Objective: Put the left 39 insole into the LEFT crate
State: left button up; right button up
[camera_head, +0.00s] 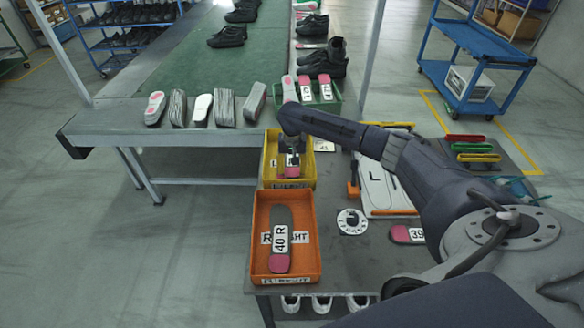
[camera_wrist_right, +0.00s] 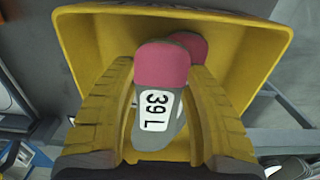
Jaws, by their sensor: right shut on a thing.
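The grey insole with a pink end and a white 39 L label (camera_wrist_right: 157,108) is between the yellow-lined fingers of my right gripper (camera_wrist_right: 163,72) in the wrist view. My right gripper (camera_head: 291,152) is shut on it, inside or just above the yellow crate (camera_head: 308,170). The crate's rim surrounds the insole in the wrist view (camera_wrist_right: 262,50). Behind the held insole, a second pink end (camera_wrist_right: 192,46) shows in the crate; most of it is hidden. My left gripper is not in view.
An orange RIGHT crate (camera_head: 258,250) with a 40 R insole (camera_head: 281,238) stands in front. A green bin (camera_head: 330,102) with insoles stands behind. Another 39-marked insole (camera_head: 407,234) lies on the table at right, near a white L board (camera_head: 378,185).

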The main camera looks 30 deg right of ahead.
jog(key=shift+f, duration=0.5)
jog(key=o, duration=1)
notch_tip(320, 180, up, 13)
jog(key=shift+r, duration=0.15)
